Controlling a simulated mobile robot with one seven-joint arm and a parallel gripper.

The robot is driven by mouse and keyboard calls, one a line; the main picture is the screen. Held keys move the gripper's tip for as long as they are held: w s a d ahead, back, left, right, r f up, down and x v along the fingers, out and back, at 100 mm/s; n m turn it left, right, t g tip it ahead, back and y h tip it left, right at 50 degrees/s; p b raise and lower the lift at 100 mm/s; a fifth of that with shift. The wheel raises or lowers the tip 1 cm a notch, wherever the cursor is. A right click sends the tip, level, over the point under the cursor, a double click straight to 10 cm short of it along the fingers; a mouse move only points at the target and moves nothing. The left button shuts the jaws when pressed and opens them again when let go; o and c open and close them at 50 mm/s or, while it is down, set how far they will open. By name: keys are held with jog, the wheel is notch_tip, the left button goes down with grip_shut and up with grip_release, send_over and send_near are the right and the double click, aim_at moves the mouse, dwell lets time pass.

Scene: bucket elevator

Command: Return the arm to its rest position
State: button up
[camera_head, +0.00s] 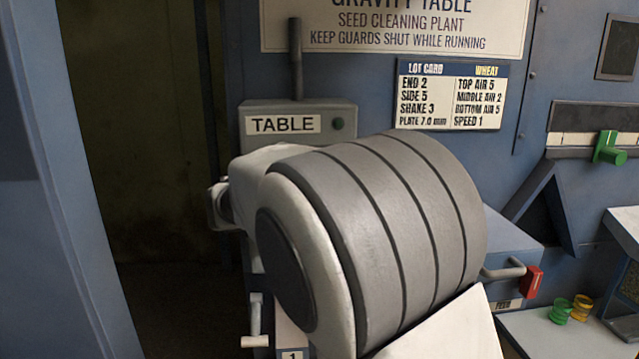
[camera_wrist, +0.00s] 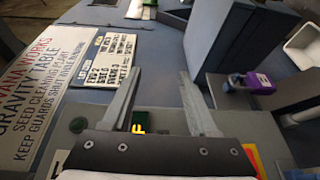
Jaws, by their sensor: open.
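My gripper (camera_wrist: 159,72) shows in the wrist view with its two grey fingers wide apart and nothing between the fingertips. The fingers point toward the blue machine panel. In the head view my arm, with its grey banded joint and white links, fills the middle and hides part of the machine. The gripper itself cannot be made out there.
The TABLE box (camera_head: 340,125) with an upright lever (camera_head: 296,60) stands behind my arm. A lot card (camera_head: 451,95), a green slider (camera_head: 609,149), a red catch (camera_head: 532,282) and small cups (camera_head: 571,308) are rightward. The wrist view shows a purple padlock (camera_wrist: 256,81).

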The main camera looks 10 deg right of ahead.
jog(key=s+d+f+m+g+y, duration=0.1)
jog(key=s+d+f+g+y, duration=0.1)
jog(key=s+d+f+y, duration=0.35)
jog(key=s+d+f+g+y, duration=0.2)
jog(key=s+d, duration=0.1)
jog(key=s, duration=0.5)
jog(key=s+a+f+m+t+y, duration=0.1)
jog(key=s+a+f+y, duration=0.2)
jog(key=s, duration=0.4)
jog(key=s+a+f+m+t+y, duration=0.2)
jog(key=s+a+f+y, duration=0.1)
jog(key=s, duration=0.4)
jog(key=a+y, duration=0.1)
jog(key=y, duration=0.1)
jog(key=shift+a+y, duration=0.15)
jog(key=shift+y, duration=0.2)
